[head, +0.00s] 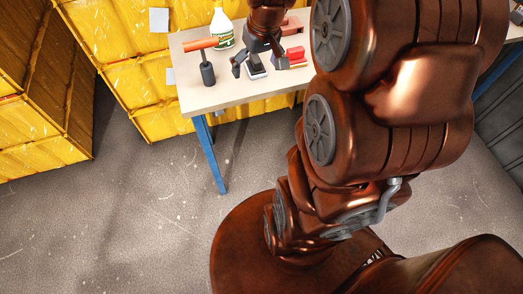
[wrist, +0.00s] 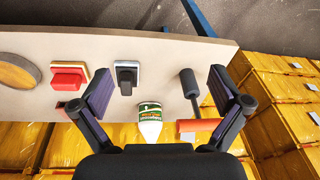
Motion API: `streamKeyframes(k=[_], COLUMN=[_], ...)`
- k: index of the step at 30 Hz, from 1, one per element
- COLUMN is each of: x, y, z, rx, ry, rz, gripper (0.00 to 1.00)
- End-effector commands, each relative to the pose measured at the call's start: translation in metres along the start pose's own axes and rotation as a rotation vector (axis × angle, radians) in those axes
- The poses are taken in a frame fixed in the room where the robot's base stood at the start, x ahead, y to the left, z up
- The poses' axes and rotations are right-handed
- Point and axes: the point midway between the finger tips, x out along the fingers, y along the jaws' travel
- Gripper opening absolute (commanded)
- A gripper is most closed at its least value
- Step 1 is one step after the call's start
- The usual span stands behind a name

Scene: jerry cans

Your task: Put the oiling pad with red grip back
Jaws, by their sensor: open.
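The oiling pad with red grip (head: 297,53) lies on the table, just right of my gripper in the head view. In the wrist view the red-grip pad (wrist: 69,77) is left of the left finger, outside the jaws. My gripper (head: 259,63) is open and empty above the table. In the wrist view my gripper (wrist: 161,84) has its fingers spread wide, with a second pad with a black grip (wrist: 126,76) between them in the picture. The black-grip pad (head: 256,65) also shows between the fingers in the head view.
A white bottle with a green label (head: 222,27) stands behind the gripper on the table (head: 215,98). A round brown thing (wrist: 18,71) lies left in the wrist view. Yellow crates (head: 120,45) stand behind.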

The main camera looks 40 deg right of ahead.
Motion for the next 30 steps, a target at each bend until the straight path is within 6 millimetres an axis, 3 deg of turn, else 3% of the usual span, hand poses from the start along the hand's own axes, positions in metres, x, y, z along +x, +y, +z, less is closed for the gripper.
streamKeyframes(k=[1,6,12,16,21,30], x=[-0.005,-0.015,-0.026,-0.031,-0.033,-0.033], y=[-0.022,-0.073,-0.104,-0.11,-0.11,-0.109], z=[0.017,0.082,0.161,0.2,0.225,0.228], rx=[-0.027,-0.08,-0.129,-0.147,-0.157,-0.156], ry=[-0.026,-0.135,-0.246,-0.299,-0.332,-0.338], rz=[-0.004,-0.006,0.027,0.052,0.072,0.075], gripper=[0.99,0.99,0.99,0.99,0.99,0.99])
